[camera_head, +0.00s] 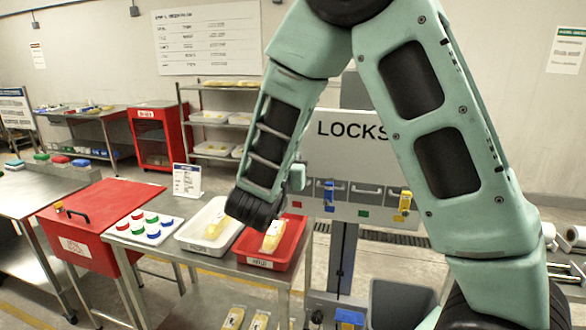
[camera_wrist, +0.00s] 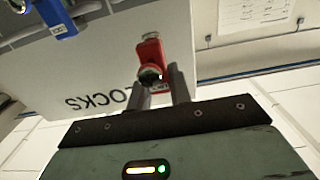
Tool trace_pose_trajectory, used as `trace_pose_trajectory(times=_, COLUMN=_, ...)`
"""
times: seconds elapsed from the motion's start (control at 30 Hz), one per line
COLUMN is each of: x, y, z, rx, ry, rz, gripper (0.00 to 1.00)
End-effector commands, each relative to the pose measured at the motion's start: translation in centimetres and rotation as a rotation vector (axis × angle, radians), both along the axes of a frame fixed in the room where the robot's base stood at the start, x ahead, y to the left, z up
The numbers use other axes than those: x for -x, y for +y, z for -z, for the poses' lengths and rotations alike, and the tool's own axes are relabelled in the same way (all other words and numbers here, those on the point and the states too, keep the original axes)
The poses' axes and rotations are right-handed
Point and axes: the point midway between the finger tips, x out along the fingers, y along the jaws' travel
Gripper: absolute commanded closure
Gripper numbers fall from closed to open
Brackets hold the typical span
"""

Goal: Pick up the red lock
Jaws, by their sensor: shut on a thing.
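The red lock (camera_wrist: 150,54) shows in the wrist view, at the fingertips of my gripper (camera_wrist: 156,80). The fingers are shut on its lower end, and a silvery part shows at its far end. The white LOCKS board (camera_wrist: 98,78) lies behind it and appears upside down in the wrist view. In the head view the board (camera_head: 335,150) is partly behind my arm. I cannot make out the red lock or my fingers there; my arm hides that area.
A blue lock (camera_head: 329,194) and a yellow lock (camera_head: 405,202) hang on the board. At left of it, a white tray (camera_head: 186,234) and a red tray (camera_head: 243,252) stand on a metal table. A grey bin (camera_head: 400,292) stands below the board.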

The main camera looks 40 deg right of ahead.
Motion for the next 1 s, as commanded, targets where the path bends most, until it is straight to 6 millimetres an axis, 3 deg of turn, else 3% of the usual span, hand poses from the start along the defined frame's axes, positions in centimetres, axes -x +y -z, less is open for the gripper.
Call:
trace_pose_trajectory(times=0.3, x=5.7, y=7.6, z=0.4, rx=-0.001, ry=-0.004, rz=-0.006, gripper=1.0)
trace_pose_trajectory(times=0.5, x=8.5, y=10.9, z=0.2, rx=0.0, ry=-0.003, rz=-0.003, gripper=1.0)
trace_pose_trajectory(times=0.73, x=9.9, y=12.8, z=0.1, rx=0.0, ry=-0.003, rz=0.0, gripper=1.0)
trace_pose_trajectory(times=1.0, x=10.2, y=13.0, z=0.0, rx=0.001, ry=-0.002, rz=0.002, gripper=1.0)
